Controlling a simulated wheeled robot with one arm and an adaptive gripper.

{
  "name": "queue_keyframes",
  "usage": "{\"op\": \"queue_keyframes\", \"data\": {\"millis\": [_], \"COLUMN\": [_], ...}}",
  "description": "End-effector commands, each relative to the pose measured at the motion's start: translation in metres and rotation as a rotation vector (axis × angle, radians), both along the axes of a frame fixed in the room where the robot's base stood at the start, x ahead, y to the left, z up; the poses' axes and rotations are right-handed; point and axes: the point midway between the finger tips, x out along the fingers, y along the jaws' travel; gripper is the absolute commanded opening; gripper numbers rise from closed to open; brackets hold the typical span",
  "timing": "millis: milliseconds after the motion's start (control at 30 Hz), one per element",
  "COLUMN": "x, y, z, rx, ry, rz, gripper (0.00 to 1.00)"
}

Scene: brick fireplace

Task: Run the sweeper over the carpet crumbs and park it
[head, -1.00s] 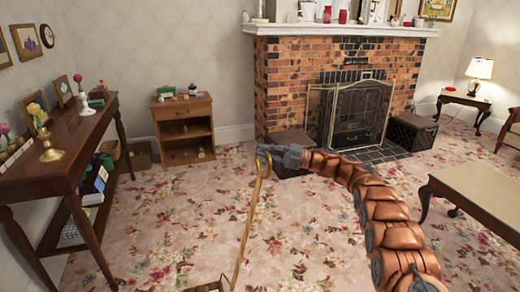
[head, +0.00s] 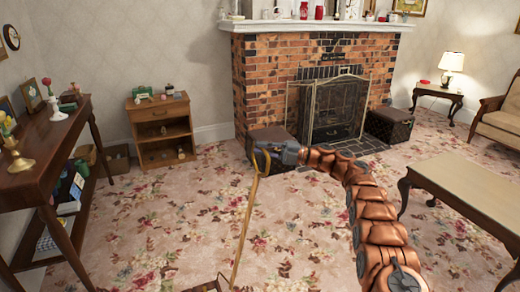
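My gripper (head: 264,156) is at the end of my copper arm in the middle of the head view. It is shut around the top of the sweeper's long wooden handle (head: 246,215). The handle slants down and slightly left to the sweeper's head (head: 208,286), which is mostly cut off by the bottom edge. The floral carpet (head: 160,225) fills the floor. I cannot make out crumbs among its flower pattern.
A dark console table (head: 68,138) stands at the left. A small wooden cabinet (head: 160,116) is against the back wall. The brick fireplace (head: 262,75) has dark boxes beside it. A low table (head: 465,185) is at the right. Carpet left of the handle is clear.

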Motion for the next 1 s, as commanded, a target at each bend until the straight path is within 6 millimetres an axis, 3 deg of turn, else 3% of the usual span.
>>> {"op": "queue_keyframes", "data": {"millis": [200,567,900,1000], "x": [-0.001,-0.001,-0.005,-0.004], "y": [0.002,0.0,-0.049,-0.055], "z": [0.0,-0.001,-0.011,-0.011], "rx": [0.0,0.0,-0.001,0.003], "ry": [-0.001,-0.001,-0.002,-0.003], "rz": [0.004,0.006,0.005,0.004], "gripper": [0.38,0.38,0.38,0.38]}}
